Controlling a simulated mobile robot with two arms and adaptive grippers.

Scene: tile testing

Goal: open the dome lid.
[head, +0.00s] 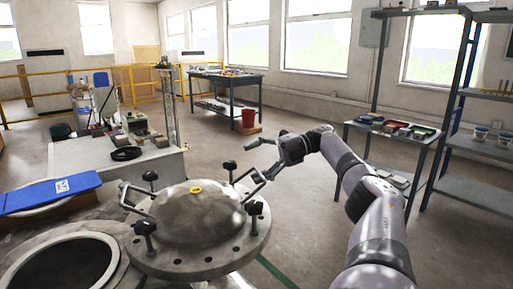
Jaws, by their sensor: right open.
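The metal dome lid (188,217) sits on a round flange (250,247) at the lower left of the head view. It has a yellow sticker on top, black knobs around its rim and a bent bar handle on each side. It looks level and closed. My right arm comes in from the lower right. My right gripper (256,161) is open beside the dome's right handle (243,184). I cannot tell whether a finger touches that handle. My left gripper is not in view.
An open round vessel (60,268) is at the lower left. A white bench (85,161) stands behind the dome. A shelf rack (466,185) stands at the right, and a dark table (225,79) with a red bucket (248,118) stands farther back. Open floor lies between.

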